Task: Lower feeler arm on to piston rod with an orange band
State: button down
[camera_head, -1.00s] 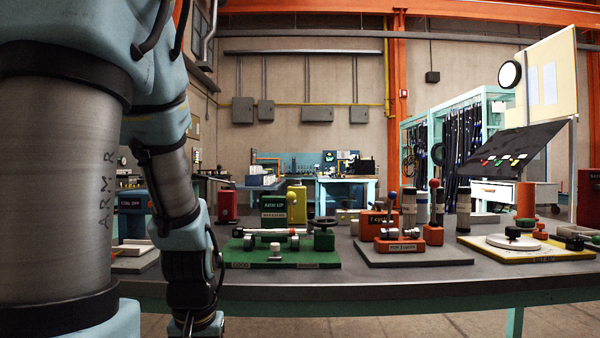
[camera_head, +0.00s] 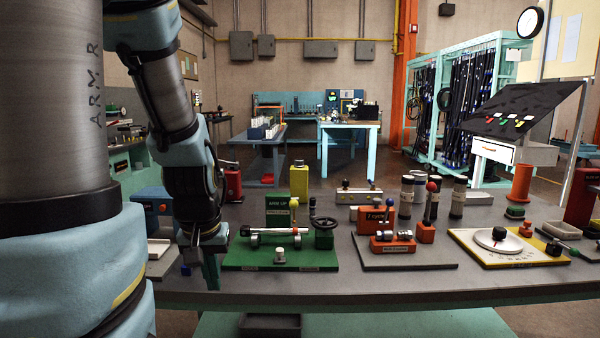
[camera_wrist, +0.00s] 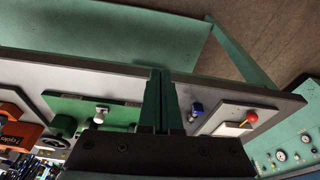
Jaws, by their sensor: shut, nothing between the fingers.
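A green rig board (camera_head: 235,262) stands on the bench in the head view, with a silver piston rod (camera_head: 272,232) lying across rollers. A small reddish mark shows near the rod's right end; I cannot tell if it is the orange band. Behind the rod stands a green sign (camera_head: 277,201) reading "ARM UP". I cannot clearly make out the feeler arm. My gripper (camera_head: 211,285) is shut and empty, pointing down left of the board. In the wrist view its fingers (camera_wrist: 160,75) are together beside the board (camera_wrist: 75,107).
An orange block rig (camera_head: 392,244) and a yellow-edged board with a white dial (camera_head: 497,239) stand to the right. A blue box (camera_head: 152,201) and a yellow bottle (camera_head: 299,181) stand nearby. In the wrist view a red ball knob (camera_wrist: 251,117) is right of my fingers.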

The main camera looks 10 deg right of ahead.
jog(key=w+d+r+m+t, duration=0.1)
jog(key=w+d+r+m, duration=0.3)
jog(key=d+r+m, duration=0.25)
jog(key=w+d+r+m+h, duration=0.1)
jog(key=w+d+r+m, duration=0.3)
jog(key=d+r+m, duration=0.3)
jog(key=w+d+r+m+t, duration=0.1)
jog(key=w+d+r+m, duration=0.3)
jog(key=d+r+m, duration=0.3)
jog(key=n+p, duration=0.2)
send_over(294, 202)
jog(key=s+d, duration=0.3)
jog(key=d, duration=0.1)
notch_tip(294, 202, down, 7)
jog(key=shift+m, duration=0.25)
jog(key=shift+w+a+f+p, duration=0.15)
jog(key=shift+w+a+f, duration=0.15)
jog(key=shift+a+f, duration=0.25)
jog(key=shift+w+a+f+p, duration=0.2)
jog(key=shift+w+a+f, duration=0.1)
jog(key=shift+f, duration=0.35)
jog(key=shift+w+a+f+p, duration=0.15)
jog(key=shift+w+a+f, duration=0.15)
jog(key=shift+a+f, duration=0.25)
jog(key=shift+d, duration=0.1)
